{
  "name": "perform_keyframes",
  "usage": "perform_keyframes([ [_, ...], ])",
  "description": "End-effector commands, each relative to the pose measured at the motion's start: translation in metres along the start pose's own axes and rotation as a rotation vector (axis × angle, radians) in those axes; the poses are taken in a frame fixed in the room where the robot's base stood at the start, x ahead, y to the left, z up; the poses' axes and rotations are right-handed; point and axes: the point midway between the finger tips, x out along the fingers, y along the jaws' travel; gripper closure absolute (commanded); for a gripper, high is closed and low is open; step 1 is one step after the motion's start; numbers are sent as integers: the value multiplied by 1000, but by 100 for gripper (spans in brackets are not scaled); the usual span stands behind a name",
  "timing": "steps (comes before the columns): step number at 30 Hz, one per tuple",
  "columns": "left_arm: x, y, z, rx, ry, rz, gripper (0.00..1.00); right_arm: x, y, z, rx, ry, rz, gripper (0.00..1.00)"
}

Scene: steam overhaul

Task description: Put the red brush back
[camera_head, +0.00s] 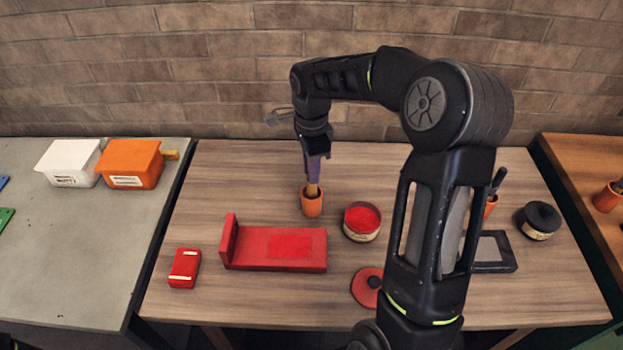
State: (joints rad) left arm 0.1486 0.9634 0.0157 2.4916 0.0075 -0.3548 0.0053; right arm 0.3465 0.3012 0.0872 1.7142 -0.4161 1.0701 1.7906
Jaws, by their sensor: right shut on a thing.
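An orange cup (312,206) stands upright near the back middle of the wooden table. A brush (312,190) with a light wooden handle stands upright at the cup, its lower end hidden inside the cup's mouth. I cannot see its bristles or their colour. My right gripper (313,177) points down above the cup and is shut on the upper part of the brush. My left gripper is not in view.
An open red paint pot (362,222) stands just right of the cup, with a red lid (366,288) in front. A red angled part (250,249) and a small red block (184,270) lie in front left. A black pot (539,222) stands right, beyond my arm.

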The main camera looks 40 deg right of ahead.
Motion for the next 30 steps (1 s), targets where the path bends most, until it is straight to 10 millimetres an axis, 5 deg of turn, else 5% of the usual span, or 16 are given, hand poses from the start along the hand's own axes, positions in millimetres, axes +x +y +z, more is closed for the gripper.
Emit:
perform_keyframes([
  [10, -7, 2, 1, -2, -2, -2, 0, 35, 1, 0, 0, 0, 2, 100],
  [22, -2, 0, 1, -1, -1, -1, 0, 42, 0, 0, -1, 0, 0, 100],
  [23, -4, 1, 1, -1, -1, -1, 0, 40, 0, 0, -1, 0, 0, 78],
  [30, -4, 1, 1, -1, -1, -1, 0, 40, 0, 0, -1, 0, 0, 59],
])
